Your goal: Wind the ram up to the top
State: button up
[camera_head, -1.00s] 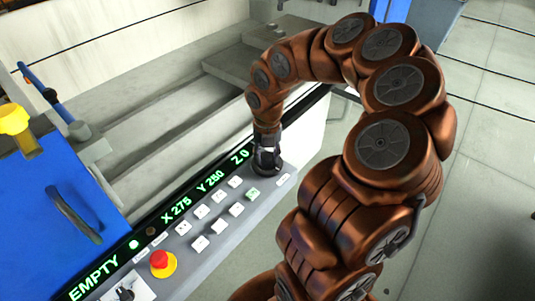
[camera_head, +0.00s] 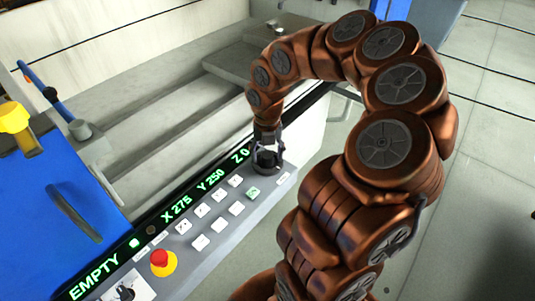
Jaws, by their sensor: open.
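The control panel (camera_head: 217,228) runs along the front of the machine. Its green display (camera_head: 204,185) reads "EMPTY", "X 275", "Y 250" and "Z 0". A round dark knob (camera_head: 265,160) sits at the panel's far right end. My gripper (camera_head: 266,156) is open and points down at the knob, its fingers around or beside it; I cannot tell whether they touch. One small button (camera_head: 253,193) is green, and the others are pale. The ram itself cannot be made out.
A red stop button (camera_head: 159,258) on a yellow base and a dark rotary switch (camera_head: 124,292) are on the near left of the panel. A blue machine body (camera_head: 40,200) with a dark handle stands left. Grey stepped bed (camera_head: 150,130) lies behind the panel. Open floor (camera_head: 480,200) is at right.

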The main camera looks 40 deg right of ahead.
aim_at(265, 156)
notch_tip(265, 156, up, 12)
jog(key=shift+f, duration=0.15)
dwell(0.3)
dwell(0.4)
jog(key=shift+a, duration=0.1)
jog(key=s+a+r+m+p, duration=0.1)
jog(key=s+a+r+m, duration=0.3)
jog(key=s+a+m, duration=0.7)
jog(key=s+a+f+m+g, duration=0.1)
jog(key=s+a+f+m, duration=0.1)
jog(key=s+m, duration=0.4)
jog(key=s+a+f+m+p, duration=0.1)
jog(key=s+a+m, duration=0.3)
jog(key=m, duration=0.8)
jog(key=shift+s+a+f+m+g, duration=0.2)
jog(key=shift+s+f+m+g, duration=0.2)
jog(key=shift+s+f, duration=0.5)
